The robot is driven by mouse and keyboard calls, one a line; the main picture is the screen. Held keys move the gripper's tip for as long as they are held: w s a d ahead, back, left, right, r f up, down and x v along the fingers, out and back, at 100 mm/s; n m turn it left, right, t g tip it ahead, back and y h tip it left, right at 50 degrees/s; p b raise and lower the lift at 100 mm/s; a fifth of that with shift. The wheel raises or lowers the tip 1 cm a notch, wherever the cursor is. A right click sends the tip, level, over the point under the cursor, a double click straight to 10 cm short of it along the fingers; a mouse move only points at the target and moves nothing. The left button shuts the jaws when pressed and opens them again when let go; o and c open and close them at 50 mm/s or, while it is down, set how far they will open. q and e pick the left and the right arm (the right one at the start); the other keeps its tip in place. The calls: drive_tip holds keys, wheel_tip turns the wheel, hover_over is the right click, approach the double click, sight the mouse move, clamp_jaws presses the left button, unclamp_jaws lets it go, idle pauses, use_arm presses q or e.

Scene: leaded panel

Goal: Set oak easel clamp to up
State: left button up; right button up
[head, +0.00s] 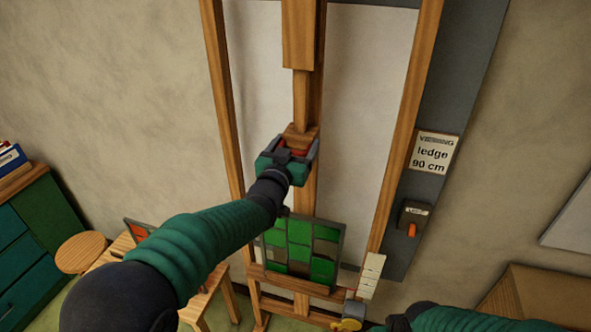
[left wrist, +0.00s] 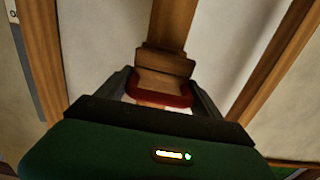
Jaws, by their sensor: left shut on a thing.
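The oak easel clamp (head: 301,130) is a wooden block with a red pad on the easel's middle post. My left gripper (head: 290,148) is shut on it, one finger at each side. In the left wrist view the clamp (left wrist: 165,66) sits between the fingers of my left gripper (left wrist: 160,92), with its red part low between them. The oak easel (head: 223,90) stands upright against the wall. A panel of green and grey glass pieces (head: 300,240) rests on its ledge, below the clamp and apart from it.
A sign reading "ledge 90 cm" (head: 435,153) and a switch box with an orange lever (head: 411,222) are right of the easel. A yellow and grey knob (head: 350,317) is low. A stool (head: 82,252) and green cabinet (head: 40,240) stand left.

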sight(300, 111)
use_arm(q)
wheel_tip(300, 111, up, 8)
drive_tip(key=shift+r+p, duration=0.1)
drive_tip(key=shift+p, duration=0.5)
drive_tip(key=o, duration=1.7)
drive_tip(key=shift+o, duration=0.4)
drive_tip(key=shift+d, duration=0.1)
drive_tip(key=shift+f, duration=0.2)
